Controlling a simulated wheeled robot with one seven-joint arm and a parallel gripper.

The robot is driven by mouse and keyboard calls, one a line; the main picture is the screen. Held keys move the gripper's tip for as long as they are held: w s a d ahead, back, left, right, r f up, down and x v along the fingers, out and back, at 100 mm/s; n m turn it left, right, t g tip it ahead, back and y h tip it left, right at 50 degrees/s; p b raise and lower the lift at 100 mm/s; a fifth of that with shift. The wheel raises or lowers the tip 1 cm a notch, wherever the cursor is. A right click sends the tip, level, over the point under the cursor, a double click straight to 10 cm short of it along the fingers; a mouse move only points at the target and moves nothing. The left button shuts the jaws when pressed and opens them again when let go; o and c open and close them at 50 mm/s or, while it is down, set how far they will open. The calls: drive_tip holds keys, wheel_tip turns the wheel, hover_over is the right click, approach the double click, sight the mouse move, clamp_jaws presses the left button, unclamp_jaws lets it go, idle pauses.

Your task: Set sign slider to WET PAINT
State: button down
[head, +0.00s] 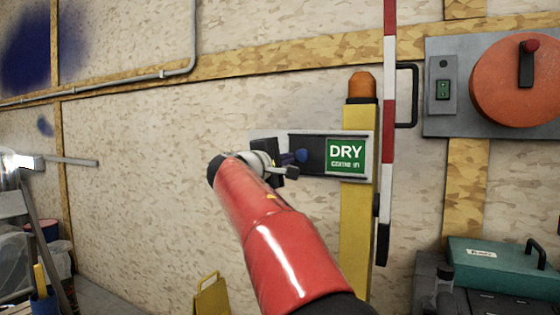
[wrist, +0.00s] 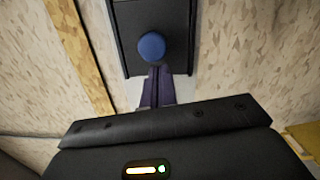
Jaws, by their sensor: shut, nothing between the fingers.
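The sign (head: 258,135) is a pale plate on a yellow post, with a dark slider panel (head: 312,142) over its middle. The green DRY field (head: 346,155) shows at the right end; no WET PAINT lettering is visible. A blue round knob (head: 301,156) stands on the slider, and it also shows in the wrist view (wrist: 151,47). My gripper (head: 291,171) is shut and empty at the left of the knob. In the wrist view the shut fingertips (wrist: 157,70) lie just below the knob; I cannot tell whether they touch it. My gripper hides the sign's left part.
The yellow post (head: 357,220) carries the sign. A red-and-white pole (head: 388,100) and a black handle (head: 408,95) stand just right of it. A grey panel with a red disc (head: 515,80) is at the upper right. A teal case (head: 500,262) sits lower right.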

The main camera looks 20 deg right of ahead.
drive_tip(key=s+d+b, duration=0.1)
drive_tip(key=s+d, duration=0.1)
drive_tip(key=s+d+b, duration=0.1)
drive_tip(key=s+d, duration=0.1)
drive_tip(key=s, duration=0.1)
drive_tip(key=s+d+b, duration=0.2)
drive_tip(key=s, duration=0.1)
drive_tip(key=shift+s+d, duration=0.2)
drive_tip(key=shift+d, duration=0.1)
